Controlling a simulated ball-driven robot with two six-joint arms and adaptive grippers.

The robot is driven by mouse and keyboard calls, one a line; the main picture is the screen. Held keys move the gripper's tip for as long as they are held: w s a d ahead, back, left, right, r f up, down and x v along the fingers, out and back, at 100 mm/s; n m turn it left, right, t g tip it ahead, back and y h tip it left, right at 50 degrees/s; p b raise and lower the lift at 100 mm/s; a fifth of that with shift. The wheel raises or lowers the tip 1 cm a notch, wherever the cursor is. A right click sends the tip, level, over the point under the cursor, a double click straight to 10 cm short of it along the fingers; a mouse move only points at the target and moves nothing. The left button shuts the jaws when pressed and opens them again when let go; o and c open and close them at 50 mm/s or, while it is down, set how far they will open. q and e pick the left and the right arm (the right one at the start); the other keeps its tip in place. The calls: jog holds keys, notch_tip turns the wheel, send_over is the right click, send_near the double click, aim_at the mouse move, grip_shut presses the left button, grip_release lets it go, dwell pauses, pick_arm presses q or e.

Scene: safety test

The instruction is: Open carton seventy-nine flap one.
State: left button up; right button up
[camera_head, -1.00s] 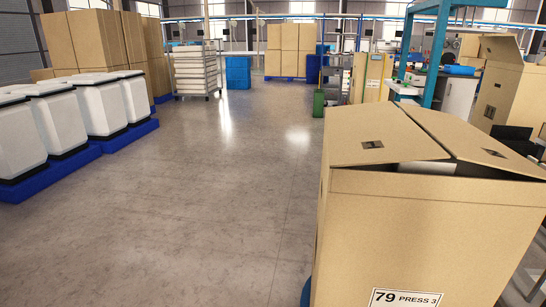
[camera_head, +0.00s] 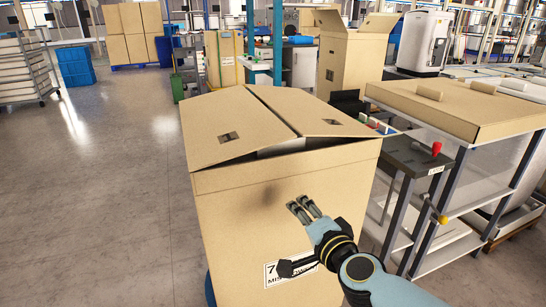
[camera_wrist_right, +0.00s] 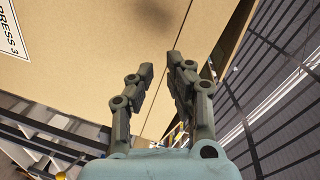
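The brown carton (camera_head: 285,215) stands in the middle of the head view. Its two top flaps, the left flap (camera_head: 215,128) and the right flap (camera_head: 312,115), are tilted and not flush, with a dark gap under their near edges. My right gripper (camera_head: 303,209) is in front of the carton's near face, below the flaps. In the wrist view the fingers (camera_wrist_right: 160,75) are apart with nothing between them. My left gripper is not in view.
Right of the carton stand a dark stand with a red knob (camera_head: 436,148) and a shelf rack with a cardboard top (camera_head: 470,105). Another open carton (camera_head: 350,60) is behind. The floor (camera_head: 90,200) to the left is clear.

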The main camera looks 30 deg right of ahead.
jog(key=m+t+p, duration=0.2)
send_near(277, 139)
jog(key=shift+h, duration=0.4)
jog(key=x, duration=0.5)
jog(key=b+x, duration=0.1)
jog(key=x, duration=0.4)
jog(key=shift+w+a+f, duration=0.15)
jog(key=shift+a+f, duration=0.05)
jog(key=shift+f, duration=0.05)
grip_shut()
